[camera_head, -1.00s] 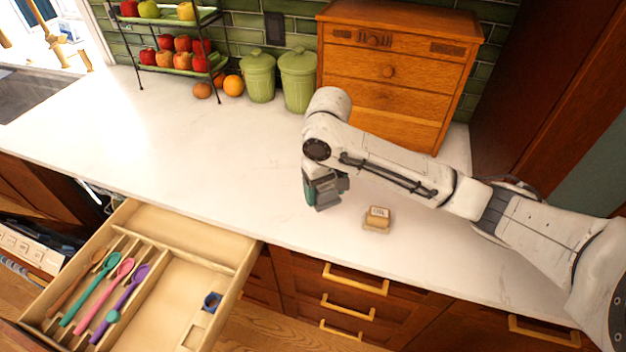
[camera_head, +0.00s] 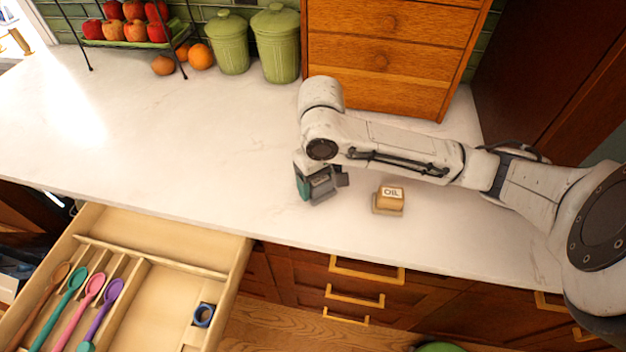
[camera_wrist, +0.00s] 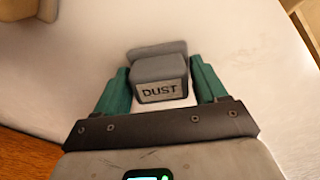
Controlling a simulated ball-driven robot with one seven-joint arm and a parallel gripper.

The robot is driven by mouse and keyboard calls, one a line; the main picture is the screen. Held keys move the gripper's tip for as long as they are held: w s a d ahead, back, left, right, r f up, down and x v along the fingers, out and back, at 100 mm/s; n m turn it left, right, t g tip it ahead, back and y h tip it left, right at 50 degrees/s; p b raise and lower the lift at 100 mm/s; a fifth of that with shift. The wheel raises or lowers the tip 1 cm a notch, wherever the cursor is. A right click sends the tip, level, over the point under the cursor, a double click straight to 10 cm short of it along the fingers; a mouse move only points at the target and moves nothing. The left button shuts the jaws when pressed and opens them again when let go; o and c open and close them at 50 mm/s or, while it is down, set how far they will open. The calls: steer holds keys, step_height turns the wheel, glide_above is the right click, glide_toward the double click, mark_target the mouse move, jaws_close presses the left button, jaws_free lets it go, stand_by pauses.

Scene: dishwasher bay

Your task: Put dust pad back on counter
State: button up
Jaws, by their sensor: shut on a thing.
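The dust pad (camera_wrist: 160,75) is a grey block with a pale label reading "DUST". In the wrist view it sits between the two green fingers of my gripper (camera_wrist: 163,85), which is shut on it. In the head view my gripper (camera_head: 316,188) points down at the white counter (camera_head: 170,140), with the grey dust pad (camera_head: 323,185) at its fingers. I cannot tell whether the pad touches the counter or is just above it.
A tan pad marked "OIL" (camera_head: 388,200) lies on the counter right of my gripper. An open drawer (camera_head: 160,240) holds several spoons and a blue ring-shaped item (camera_head: 204,315). Green canisters (camera_head: 275,45) and a wooden cabinet (camera_head: 385,50) stand behind. The counter left of my gripper is clear.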

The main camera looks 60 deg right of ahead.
mark_target(319, 179)
steer(key=shift+r, duration=0.1)
steer(key=shift+f, duration=0.2)
steer(key=o, duration=1)
step_height(319, 179, up, 12)
steer(key=shift+r+p, duration=0.15)
steer(key=shift+p, duration=0.4)
